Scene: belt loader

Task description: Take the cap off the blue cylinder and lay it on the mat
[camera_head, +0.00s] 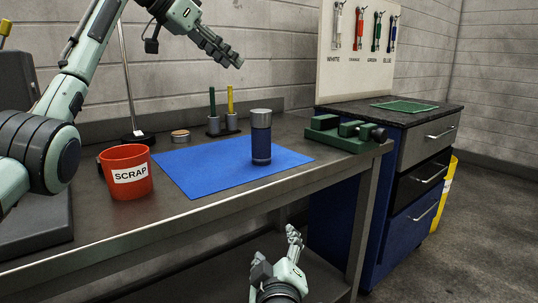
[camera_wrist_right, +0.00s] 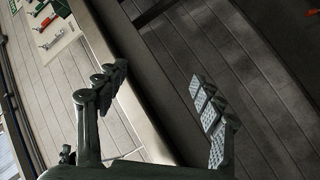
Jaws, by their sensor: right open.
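The blue cylinder (camera_head: 261,146) stands upright on the blue mat (camera_head: 205,168), towards the mat's right side. Its grey metal cap (camera_head: 261,117) sits on top. My left gripper (camera_head: 237,62) is raised above the back of the bench, up and to the left of the cylinder in the picture, touching nothing. I see it side-on, so its opening is hidden. My right gripper (camera_head: 279,247) is low in front of the bench, below the cylinder. In the right wrist view its fingers (camera_wrist_right: 158,73) are spread apart with nothing between them.
A red SCRAP bin (camera_head: 127,172) stands left of the mat. Behind the mat are a small round tin (camera_head: 180,136) and a holder with green and yellow sticks (camera_head: 222,124). A green vise (camera_head: 345,133) sits at the bench's right end. The mat's left part is clear.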

